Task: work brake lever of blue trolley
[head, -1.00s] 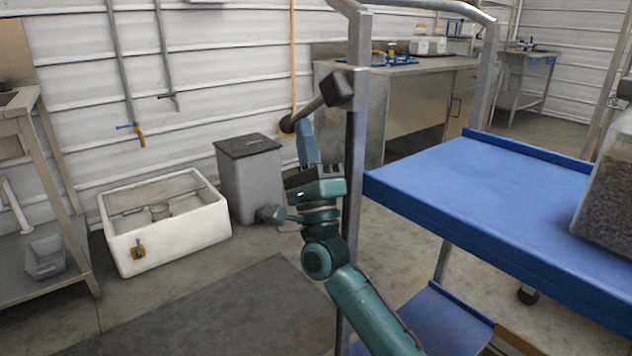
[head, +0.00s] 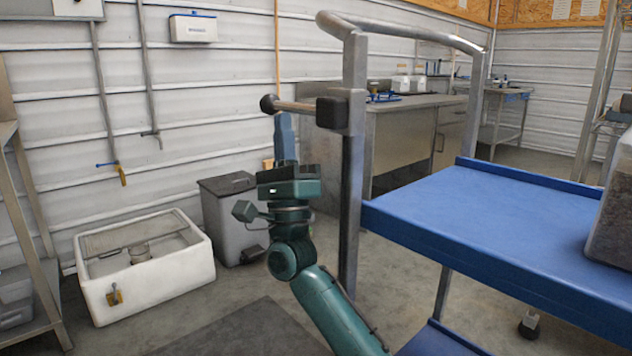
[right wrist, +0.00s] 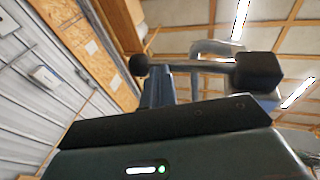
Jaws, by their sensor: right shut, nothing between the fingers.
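The blue trolley (head: 480,215) stands on the right, with a grey tube handle frame. Its brake lever (head: 293,106) is a metal rod with a dark ball knob at the left end and a black block at the post. The rod lies nearly level, knob end slightly higher. My right gripper (head: 284,122) is shut and empty, pointing up, with its fingertips just under the rod near the knob. In the right wrist view the fingers (right wrist: 157,85) reach up to the lever (right wrist: 190,67) beside the knob; they seem to touch it. My left gripper is not in view.
A clear bin of dark material (head: 612,210) sits on the trolley's top shelf. A white tub (head: 150,280) and a grey pedal bin (head: 228,220) stand by the wall at left. A steel bench (head: 400,140) is behind the trolley. Floor between is free.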

